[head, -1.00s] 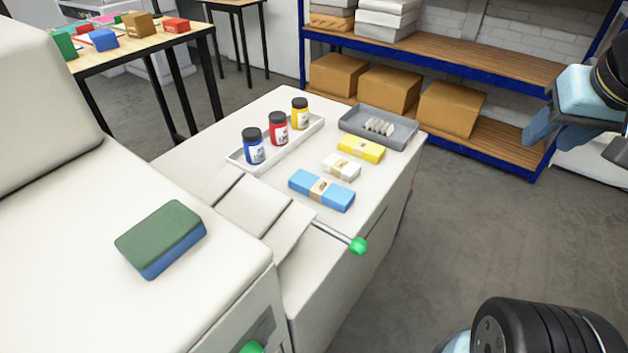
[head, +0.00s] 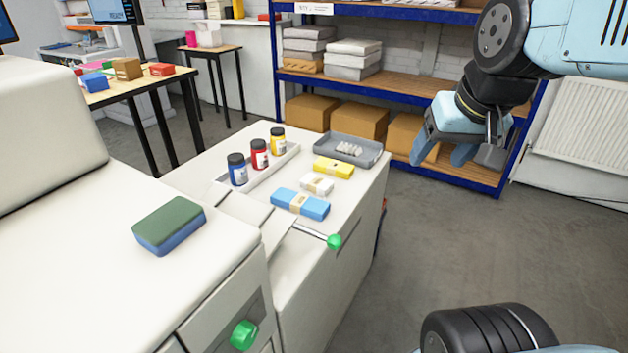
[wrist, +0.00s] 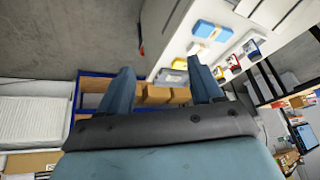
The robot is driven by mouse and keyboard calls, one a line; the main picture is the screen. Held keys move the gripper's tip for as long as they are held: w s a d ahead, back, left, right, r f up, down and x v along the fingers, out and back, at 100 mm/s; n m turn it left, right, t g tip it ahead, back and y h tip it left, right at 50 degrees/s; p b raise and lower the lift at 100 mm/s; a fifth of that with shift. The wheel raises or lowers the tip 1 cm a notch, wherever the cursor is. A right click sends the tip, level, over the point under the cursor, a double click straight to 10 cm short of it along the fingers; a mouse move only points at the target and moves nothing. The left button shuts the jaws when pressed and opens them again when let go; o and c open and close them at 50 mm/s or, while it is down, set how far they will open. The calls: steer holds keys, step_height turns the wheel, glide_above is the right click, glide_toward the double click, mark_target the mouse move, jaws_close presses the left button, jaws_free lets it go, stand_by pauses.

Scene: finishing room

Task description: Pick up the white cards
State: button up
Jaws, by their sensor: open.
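The white cards (head: 317,184) are a small banded stack on the white cabinet top, between a yellow banded stack (head: 333,167) and a blue banded stack (head: 300,204). In the wrist view the white cards (wrist: 195,47) show small, beyond my fingers and near the blue stack (wrist: 212,31). My gripper (head: 443,155) is open and empty, in the air to the right of the cabinet and apart from the cards. Its two fingers (wrist: 162,90) also show spread in the wrist view.
A grey tray (head: 370,161) with small pale pieces lies behind the yellow stack. Three bottles stand in a white tray (head: 292,152) to the left. A green-knobbed lever (head: 334,241) sticks out in front. A blue-framed shelf (head: 420,87) with boxes stands behind; floor at right is clear.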

steer(key=o, duration=0.5)
steer(key=w+a+f+m+g+y, duration=0.3)
steer(key=w+a+f+m+y, duration=0.2)
steer(key=w, duration=0.4)
steer(key=a+f, duration=0.1)
steer(key=a, duration=0.1)
steer(key=shift+a+f+m+g+y, duration=0.2)
steer(key=shift+a+m+g+y, duration=0.1)
steer(key=w+a+f+m+t+y, duration=0.1)
steer(key=w+f+m+t+y, duration=0.15)
steer(key=w+f+m, duration=0.55)
steer(key=w+a+f+m+t+y, duration=0.1)
steer(key=w+f+m+y, duration=0.3)
steer(key=w, duration=0.6)
steer(key=m+t+h, duration=0.2)
steer(key=m+t, duration=0.1)
steer(key=m, duration=0.4)
glide_toward(317, 188)
steer(key=d+r, duration=0.1)
steer(key=s+r, duration=0.1)
steer(key=s+d+r, duration=0.1)
steer(key=r, duration=0.1)
steer(key=shift+d, duration=0.4)
steer(key=shift+w+a+f, duration=0.1)
steer(key=shift+w+f, duration=0.1)
steer(key=shift+f, duration=0.05)
steer(key=x, duration=1.3)
steer(key=shift+a+r, duration=0.1)
steer(key=shift+a, duration=0.15)
